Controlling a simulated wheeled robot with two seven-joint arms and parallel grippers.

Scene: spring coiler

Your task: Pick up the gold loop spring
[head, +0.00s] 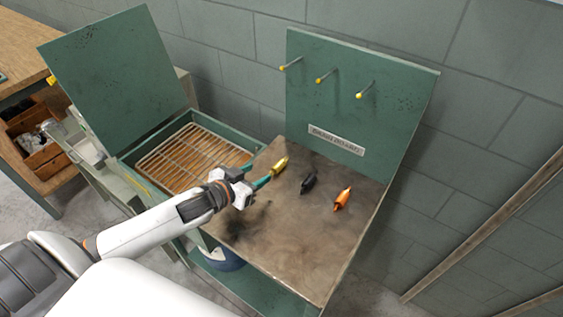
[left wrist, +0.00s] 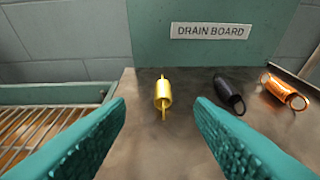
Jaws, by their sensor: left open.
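The gold loop spring (head: 280,165) lies on the worn metal top at its back left. In the left wrist view the gold loop spring (left wrist: 163,94) sits centred ahead of and between my teal fingers, with its loops pointing toward and away from me. My left gripper (head: 259,178) is open and empty, just short of the spring and apart from it. It also shows in the left wrist view as the left gripper (left wrist: 158,115). My right gripper is not in view.
A black spring (head: 308,183) and an orange spring (head: 342,199) lie to the right on the metal top (head: 290,245). Behind stands a green panel (head: 400,95) with yellow-tipped pegs and a "DRAIN BOARD" label (left wrist: 210,31). A wire-rack basin (head: 185,153) is at left.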

